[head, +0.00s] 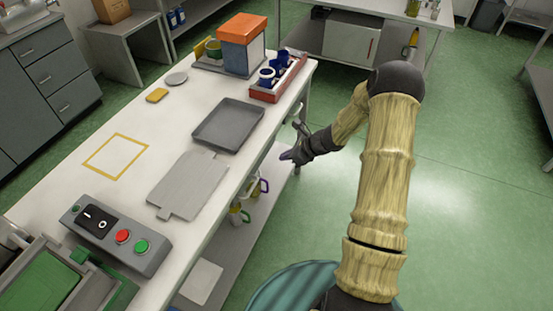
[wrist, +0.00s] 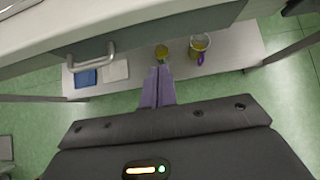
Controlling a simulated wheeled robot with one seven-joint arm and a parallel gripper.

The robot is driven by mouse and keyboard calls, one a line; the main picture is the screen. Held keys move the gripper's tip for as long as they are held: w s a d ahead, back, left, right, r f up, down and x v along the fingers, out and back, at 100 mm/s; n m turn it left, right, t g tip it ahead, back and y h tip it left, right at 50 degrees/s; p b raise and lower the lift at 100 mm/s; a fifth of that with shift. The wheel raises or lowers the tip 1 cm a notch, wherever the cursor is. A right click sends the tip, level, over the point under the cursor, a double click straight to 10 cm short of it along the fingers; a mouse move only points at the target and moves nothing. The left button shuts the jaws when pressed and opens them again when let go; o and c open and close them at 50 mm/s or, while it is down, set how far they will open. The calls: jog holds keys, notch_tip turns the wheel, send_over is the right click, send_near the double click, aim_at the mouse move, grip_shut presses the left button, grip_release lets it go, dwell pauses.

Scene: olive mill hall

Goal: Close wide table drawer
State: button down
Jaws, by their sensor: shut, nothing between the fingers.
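The long white table (head: 130,130) runs along the left of the head view. In the wrist view, a grey drawer front (wrist: 150,40) with a silver bar handle (wrist: 92,60) shows under the white table edge. I cannot tell how far the drawer stands out. In the head view, the table's side is seen at a steep angle, and a pale handle (head: 298,124) shows near my gripper. My gripper (head: 284,155) is shut and empty beside the table's long side. In the wrist view, its fingers (wrist: 158,72) point toward the table, right of the bar handle.
A lower shelf (wrist: 230,50) under the table holds a yellow mug (wrist: 200,44) and other small items. On top are a dark tray (head: 228,124), a grey board (head: 188,184), a red caddy (head: 278,82) and a control box (head: 115,235). The green floor to the right is clear.

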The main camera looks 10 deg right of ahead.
jog(key=v, duration=0.4)
jog(key=shift+d+r, duration=0.15)
jog(key=shift+d, duration=0.35)
jog(key=s+a+r+n+g+h+p, duration=0.1)
jog(key=s+a+r+n+h, duration=0.1)
jog(key=s+r+n, duration=0.7)
jog(key=s+a+r+n+g+h+p, duration=0.1)
jog(key=s+a+r+n+h+p, duration=0.1)
jog(key=s+r+n+h, duration=0.3)
jog(key=s+a+r+n, duration=0.1)
jog(key=s+r+n, duration=0.3)
jog(key=s+n, duration=0.5)
jog(key=shift+s+r+n+g, duration=0.3)
jog(key=shift+s+r+n, duration=0.1)
jog(key=shift+n, duration=0.7)
jog(key=shift+a, duration=0.1)
